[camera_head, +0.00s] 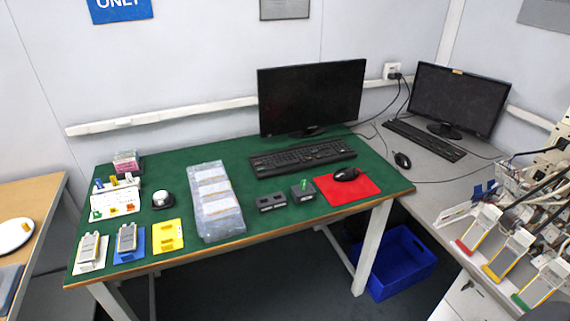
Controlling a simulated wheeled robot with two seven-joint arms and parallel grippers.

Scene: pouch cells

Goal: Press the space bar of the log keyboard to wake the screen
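A black keyboard (302,159) lies on the green-topped table, in front of a black monitor (312,97) with a dark screen. A second black keyboard (424,140) lies on the grey bench at the right, in front of another dark monitor (459,100). No label shows which one is the log keyboard. The space bars are too small to make out clearly. Neither of my grippers can be made out in this view.
A black mouse (346,174) sits on a red mat right of the nearer keyboard. Dark blocks (271,202) and a clear plastic-covered tray (216,222) stand in front of it. Cell holders occupy the table's left. A blue crate (402,263) is on the floor.

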